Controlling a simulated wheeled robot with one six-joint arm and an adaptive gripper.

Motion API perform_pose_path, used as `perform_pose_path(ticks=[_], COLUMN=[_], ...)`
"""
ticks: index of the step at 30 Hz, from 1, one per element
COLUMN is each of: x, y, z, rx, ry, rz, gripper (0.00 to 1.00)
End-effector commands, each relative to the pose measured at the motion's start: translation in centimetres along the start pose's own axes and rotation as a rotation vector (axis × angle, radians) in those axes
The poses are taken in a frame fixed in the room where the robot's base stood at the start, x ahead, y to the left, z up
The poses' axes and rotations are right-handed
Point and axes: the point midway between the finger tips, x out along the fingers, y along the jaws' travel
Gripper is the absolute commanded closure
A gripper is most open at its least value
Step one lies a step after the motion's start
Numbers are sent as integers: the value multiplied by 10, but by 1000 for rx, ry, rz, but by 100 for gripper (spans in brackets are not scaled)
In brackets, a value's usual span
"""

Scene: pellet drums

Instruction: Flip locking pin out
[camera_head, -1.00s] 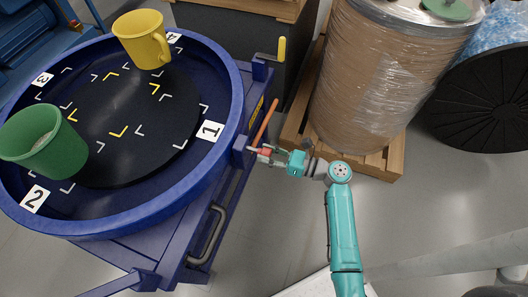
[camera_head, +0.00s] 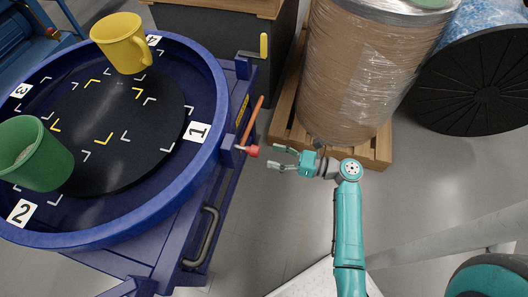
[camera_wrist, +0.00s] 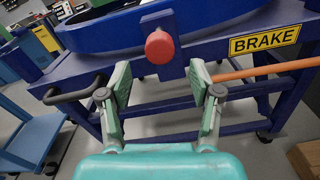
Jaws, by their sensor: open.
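The locking pin shows as a red knob (camera_head: 252,151) on a short metal shaft at the right side of the blue turntable cart. It also shows in the wrist view as a round red knob (camera_wrist: 160,46) in front of a blue bracket. My gripper (camera_head: 273,157) is open and empty, to the right of the knob and apart from it. In the wrist view my gripper's fingers (camera_wrist: 160,78) are spread, with the knob beyond and above the gap between them.
An orange brake lever (camera_head: 251,122) stands close behind the knob, near the BRAKE label (camera_wrist: 264,41). A green mug (camera_head: 38,158) and a yellow mug (camera_head: 121,42) stand on the turntable (camera_head: 120,130). A wrapped drum (camera_head: 350,80) on a pallet (camera_head: 376,153) stands behind my arm.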

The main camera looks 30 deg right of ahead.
Motion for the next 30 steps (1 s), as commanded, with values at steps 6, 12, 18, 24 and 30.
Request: perform_pose_path(ticks=[6, 12, 18, 24, 30], x=[-34, -52, -57, -56, -56], y=[-1, 0, 0, 0, 0], z=[0, 0, 0, 0, 0], rx=[0, 0, 0, 0, 0], ry=[-1, 0, 0, 0, 0], rz=[-4, -2, 0, 0, 0], gripper=[36, 36, 36, 36, 36])
